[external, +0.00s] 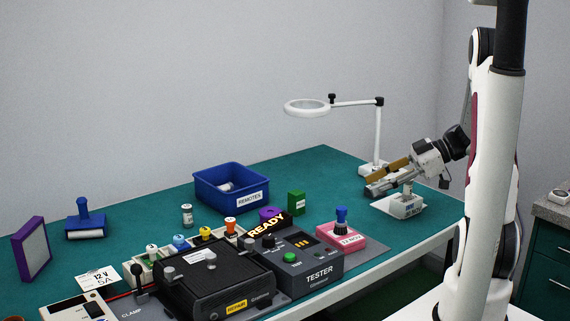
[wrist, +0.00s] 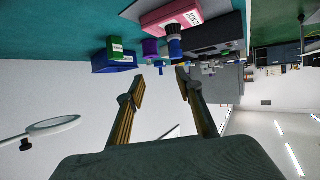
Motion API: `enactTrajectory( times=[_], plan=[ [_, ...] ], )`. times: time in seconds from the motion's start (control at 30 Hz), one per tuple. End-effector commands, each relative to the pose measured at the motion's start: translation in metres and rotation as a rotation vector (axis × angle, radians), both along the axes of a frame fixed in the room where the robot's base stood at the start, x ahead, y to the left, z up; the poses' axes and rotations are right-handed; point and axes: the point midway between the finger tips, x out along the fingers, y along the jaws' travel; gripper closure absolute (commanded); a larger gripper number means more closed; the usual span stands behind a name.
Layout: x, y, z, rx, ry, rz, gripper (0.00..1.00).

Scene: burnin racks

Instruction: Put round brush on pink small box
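The pink small box (external: 338,236) lies on the green table right of the black tester. A round brush (external: 341,216) with a blue handle and a dark round base stands upright on top of it. In the wrist view the pink box (wrist: 168,16) is at the top, and the brush (wrist: 175,48) projects from it. My gripper (external: 380,180) is right of and behind the pink box, apart from the brush. In the wrist view my gripper (wrist: 160,88) has its two fingers spread with nothing between them.
The green box (external: 296,203), blue bin (external: 233,186) and tester (external: 300,272) surround the pink box. Table at the back is clear.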

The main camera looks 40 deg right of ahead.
Motion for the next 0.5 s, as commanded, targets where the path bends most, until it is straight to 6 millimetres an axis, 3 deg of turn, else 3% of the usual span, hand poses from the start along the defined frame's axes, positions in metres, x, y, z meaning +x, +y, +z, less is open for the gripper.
enactTrajectory(
  times=[0.3,0.5],
  plan=[
    [0.072,-0.013,0.041,-0.249,-0.135,-0.244,0.64],
    [0.101,-0.026,0.079,-0.377,-0.198,-0.429,0.64]
  ],
)
